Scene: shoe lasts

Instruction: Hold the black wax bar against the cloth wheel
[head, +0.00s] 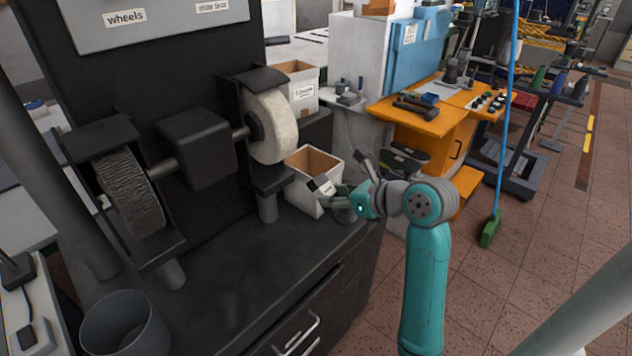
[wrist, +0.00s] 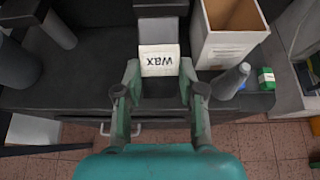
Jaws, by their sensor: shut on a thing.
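The cream cloth wheel (head: 272,127) is on the right end of the dark polishing machine, under a black guard. My gripper (head: 330,192) is to the right of and below the wheel, in front of an open white box. In the wrist view my gripper (wrist: 159,74) is shut on the wax bar, whose white wrapper (wrist: 158,61) reads "wax" upside down. A pale piece of it shows at the gripper tip in the head view (head: 321,186). The bar is apart from the wheel. Its black part is hard to tell from the dark bench.
A dark bristle wheel (head: 131,195) is on the machine's left end. The open white box (head: 301,192) stands near my gripper. A grey cone (wrist: 231,82) and small green box (wrist: 266,78) are close to my right finger.

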